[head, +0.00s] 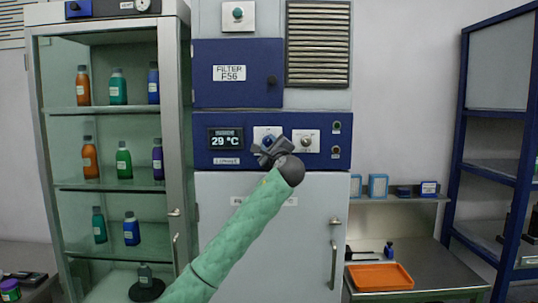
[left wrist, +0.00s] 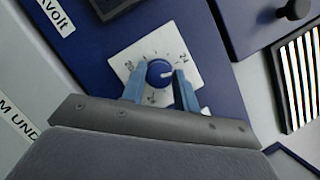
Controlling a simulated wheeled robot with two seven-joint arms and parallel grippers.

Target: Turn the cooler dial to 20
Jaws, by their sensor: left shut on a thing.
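The cooler dial is a round blue knob (left wrist: 160,73) on a white square plate with a printed scale. A pale mark shows on the knob's right side. My left gripper (left wrist: 160,92) has its two blue fingers on either side of the knob, shut on it. In the head view my left gripper (head: 268,149) is at the panel, partly covering the dial plate (head: 262,132). The display (head: 225,138) reads 29 °C. My right gripper is out of view.
A second dial (head: 306,141) sits just right on the same blue panel, with small buttons (head: 337,127) beyond it. The filter door (head: 238,73) is shut above. A glass cabinet (head: 110,140) with bottles stands left. An orange tray (head: 379,276) lies on the right counter.

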